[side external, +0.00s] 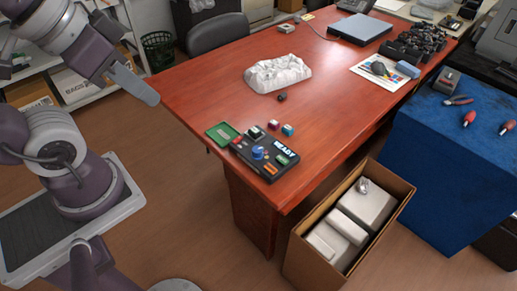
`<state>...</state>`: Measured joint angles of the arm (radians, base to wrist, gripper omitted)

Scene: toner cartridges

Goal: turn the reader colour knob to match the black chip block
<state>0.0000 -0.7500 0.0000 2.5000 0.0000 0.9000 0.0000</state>
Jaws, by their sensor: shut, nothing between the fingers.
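The reader (268,170) is a black box near the table's front edge, with a lit panel showing "READY". A blue round knob (258,152) sits on its top; its pointing direction is too small to tell. A dark block with a pale part (255,132) sits at the reader's back left; I cannot tell if it is the black chip block.
A green tray (222,134) lies left of the reader. A small dark piece (282,97) lies by a crumpled white bag (277,73). The red-brown table (340,105) is clear to the reader's right. An open carton (393,212) stands on the floor below.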

